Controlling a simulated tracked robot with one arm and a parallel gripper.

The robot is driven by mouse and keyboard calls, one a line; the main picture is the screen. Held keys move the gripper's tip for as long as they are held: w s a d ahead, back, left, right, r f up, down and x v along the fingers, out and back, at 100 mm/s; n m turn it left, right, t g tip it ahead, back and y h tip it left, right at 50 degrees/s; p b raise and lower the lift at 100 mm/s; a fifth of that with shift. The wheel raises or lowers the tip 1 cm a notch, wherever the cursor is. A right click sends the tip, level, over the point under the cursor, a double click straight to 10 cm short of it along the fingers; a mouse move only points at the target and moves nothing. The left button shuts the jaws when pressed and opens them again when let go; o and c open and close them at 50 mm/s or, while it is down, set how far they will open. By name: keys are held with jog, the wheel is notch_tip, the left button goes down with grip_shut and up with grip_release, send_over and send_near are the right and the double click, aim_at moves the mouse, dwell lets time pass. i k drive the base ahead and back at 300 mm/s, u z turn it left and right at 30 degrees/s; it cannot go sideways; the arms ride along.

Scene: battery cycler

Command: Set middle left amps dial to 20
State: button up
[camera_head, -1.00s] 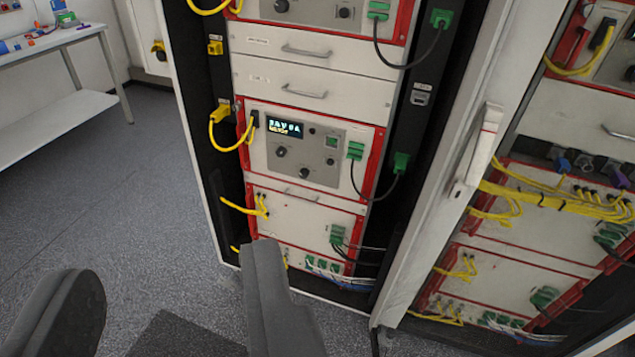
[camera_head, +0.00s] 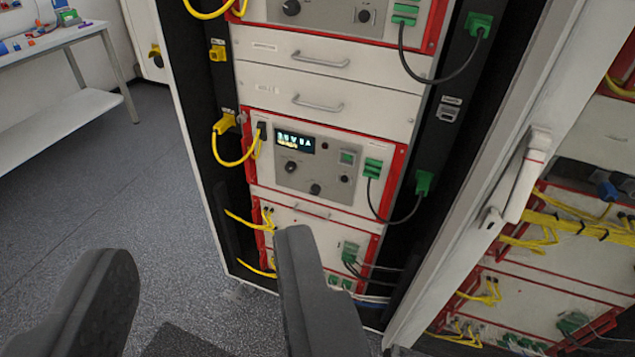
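The middle left cycler unit (camera_head: 327,193) has a red-edged light front with a grey control panel, a lit display (camera_head: 295,142) and several knobs. Its left black dial (camera_head: 291,167) sits below the display, and a lower black dial (camera_head: 315,189) sits right of it. Which one is the amps dial is too small to read, and so are the settings. My gripper (camera_head: 205,265) is open and empty, its two dark fingers wide apart in the foreground. The right finger's tip is just below the unit in the picture; the left finger is over the floor. Neither touches a dial.
Yellow cables (camera_head: 235,160) loop at the unit's left, and a black cable (camera_head: 396,220) with green plugs hangs at its right. An open white cabinet door (camera_head: 490,190) stands right. A white table (camera_head: 62,42) is at the far left. Floor (camera_head: 150,180) is clear.

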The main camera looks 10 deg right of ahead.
aim_at(316, 189)
jog(key=u, duration=0.05)
jog(key=i, duration=1.3)
